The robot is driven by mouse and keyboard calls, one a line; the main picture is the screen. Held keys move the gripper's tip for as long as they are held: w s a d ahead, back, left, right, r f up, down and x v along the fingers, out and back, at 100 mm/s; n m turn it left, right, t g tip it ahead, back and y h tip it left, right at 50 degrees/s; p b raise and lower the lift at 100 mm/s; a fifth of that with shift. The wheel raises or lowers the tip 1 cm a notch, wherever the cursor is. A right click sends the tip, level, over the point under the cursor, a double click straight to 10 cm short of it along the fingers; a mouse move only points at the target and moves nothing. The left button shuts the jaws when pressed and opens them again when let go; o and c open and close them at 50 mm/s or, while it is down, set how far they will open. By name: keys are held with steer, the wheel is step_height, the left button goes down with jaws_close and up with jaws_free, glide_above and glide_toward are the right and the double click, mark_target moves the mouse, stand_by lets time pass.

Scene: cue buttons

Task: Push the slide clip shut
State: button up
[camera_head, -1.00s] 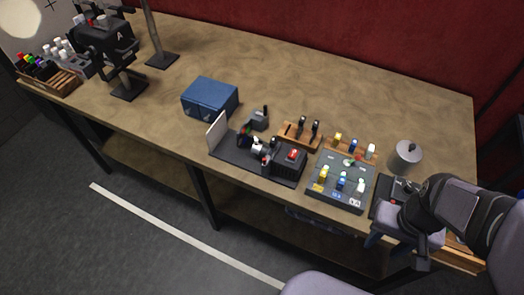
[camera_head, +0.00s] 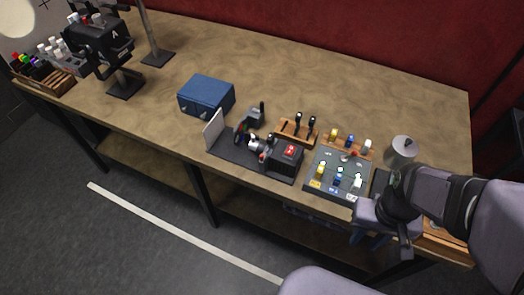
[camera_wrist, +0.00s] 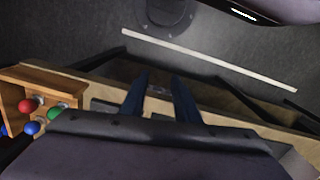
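I cannot pick out the slide clip for sure. A black device marked "A" (camera_head: 98,38) stands at the far left of the bench, too small to show a clip. My gripper (camera_head: 372,238) is at the bench's front edge on the right, far from that device. In the wrist view my gripper's two blue fingers (camera_wrist: 159,100) stand apart with nothing seen between them. They point over the front edge toward the floor. My arm hides part of the bench's right end.
A dark panel with coloured plugs (camera_head: 338,176) lies just left of my gripper. Left of it are a black box with a red top (camera_head: 287,158) and a blue box (camera_head: 206,95). A grey pot (camera_head: 402,152) stands behind my arm. The bench's back middle is clear.

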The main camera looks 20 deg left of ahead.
steer(key=s+a+f+n+g, duration=0.1)
steer(key=s+a+f+n, duration=0.1)
steer(key=a, duration=0.2)
steer(key=n+t, duration=0.2)
steer(key=n, duration=0.3)
glide_toward(262, 155)
steer(key=shift+y, duration=0.3)
step_height(262, 155, down, 6)
steer(key=shift+p, duration=0.45)
steer(key=r, duration=0.5)
steer(key=shift+w+a, duration=0.1)
steer(key=shift+w, duration=0.15)
steer(key=shift+s, duration=0.15)
steer(key=shift+f, duration=0.35)
steer(key=shift+f+p, duration=1.2)
steer(key=shift+f, duration=2.1)
